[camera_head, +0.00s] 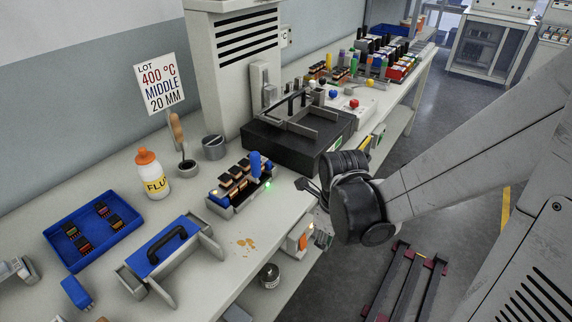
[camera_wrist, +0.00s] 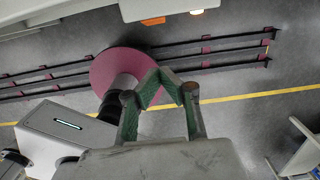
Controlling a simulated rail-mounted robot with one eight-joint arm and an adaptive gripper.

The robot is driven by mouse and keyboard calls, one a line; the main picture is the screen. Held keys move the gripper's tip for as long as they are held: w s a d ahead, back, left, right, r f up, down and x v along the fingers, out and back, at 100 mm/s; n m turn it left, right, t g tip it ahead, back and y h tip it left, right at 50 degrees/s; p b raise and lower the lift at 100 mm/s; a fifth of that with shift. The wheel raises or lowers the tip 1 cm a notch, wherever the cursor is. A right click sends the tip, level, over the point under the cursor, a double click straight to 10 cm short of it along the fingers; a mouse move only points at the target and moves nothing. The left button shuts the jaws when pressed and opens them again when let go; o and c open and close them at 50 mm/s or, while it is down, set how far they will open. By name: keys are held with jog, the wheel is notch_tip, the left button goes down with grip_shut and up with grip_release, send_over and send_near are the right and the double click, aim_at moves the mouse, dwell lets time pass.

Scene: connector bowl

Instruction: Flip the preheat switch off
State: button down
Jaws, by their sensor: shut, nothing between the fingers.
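A pale box on the front edge of the bench carries an orange switch (camera_head: 303,241), just left of my gripper in the head view. In the wrist view an orange part (camera_wrist: 153,20) and a small glowing lamp (camera_wrist: 197,12) show at the top edge, on a pale surface. Whether the switch is on or off is too small to tell. My gripper (camera_head: 322,240) hangs beside the bench front, partly hidden by my wrist. In the wrist view its green-padded fingers (camera_wrist: 168,76) meet at the tips, shut and empty, apart from the orange part. Contact is not visible.
The bench holds a blue tray (camera_head: 133,226) of connectors, a blue-topped fixture (camera_head: 150,266), a flux bottle (camera_head: 152,178) and a black press-like unit (camera_head: 262,143). A sign (camera_head: 161,84) reads 400 °C, middle, 20 mm. A small jar (camera_head: 269,277) stands below. Floor rails lie beneath.

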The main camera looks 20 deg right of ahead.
aim_at(303, 242)
jog(key=w+a+f+b, duration=0.1)
jog(key=w+a+f, duration=0.1)
jog(key=w+f, duration=0.1)
jog(key=shift+a+f, duration=0.3)
jog(key=shift+f, duration=0.45)
jog(key=shift+w+f, duration=0.1)
jog(key=shift+w, duration=0.1)
